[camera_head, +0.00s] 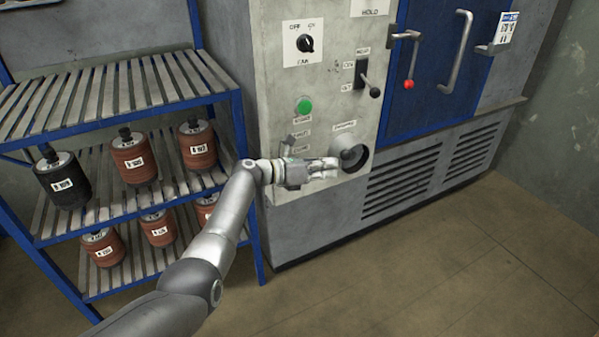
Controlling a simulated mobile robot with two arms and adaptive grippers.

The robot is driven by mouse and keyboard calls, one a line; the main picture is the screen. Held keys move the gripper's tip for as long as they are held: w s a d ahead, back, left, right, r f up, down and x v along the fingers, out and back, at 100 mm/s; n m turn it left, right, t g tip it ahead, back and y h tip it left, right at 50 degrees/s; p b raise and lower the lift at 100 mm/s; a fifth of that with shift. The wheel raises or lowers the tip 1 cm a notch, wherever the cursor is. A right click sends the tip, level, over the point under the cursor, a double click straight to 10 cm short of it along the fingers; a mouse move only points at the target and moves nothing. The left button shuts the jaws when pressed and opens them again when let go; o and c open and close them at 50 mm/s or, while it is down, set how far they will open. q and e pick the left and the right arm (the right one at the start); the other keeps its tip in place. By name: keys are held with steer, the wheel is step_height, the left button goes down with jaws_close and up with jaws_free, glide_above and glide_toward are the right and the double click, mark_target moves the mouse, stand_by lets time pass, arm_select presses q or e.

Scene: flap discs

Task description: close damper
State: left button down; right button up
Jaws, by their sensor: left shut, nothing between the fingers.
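The grey cabinet front carries a round opening with a grey rounded piece (352,154) in it, under a small label (344,125) too small to read surely. Left of it are small label plates and a small dark lever-like part (288,140), partly hidden by my wrist. I cannot tell for sure which part is the damper. My left gripper (335,167) is shut and empty, pointing right, at the lower left of the round opening. Its fingertips overlap the opening's left edge in the picture; I cannot tell whether they touch. My right gripper is out of view.
Above are a black fan knob (305,43), a green button (304,106) and a black-balled lever (374,91). A blue door (432,75) has a red-tipped handle (408,84). A blue-framed slatted rack (115,95) with labelled disc stacks stands left. The floor at right is clear.

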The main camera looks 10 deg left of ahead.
arm_select(q)
steer(key=v, duration=0.8)
steer(key=shift+s+a+f, duration=0.2)
steer(key=shift+s+a, duration=0.1)
steer(key=shift+s, duration=0.05)
steer(key=shift+f, duration=0.1)
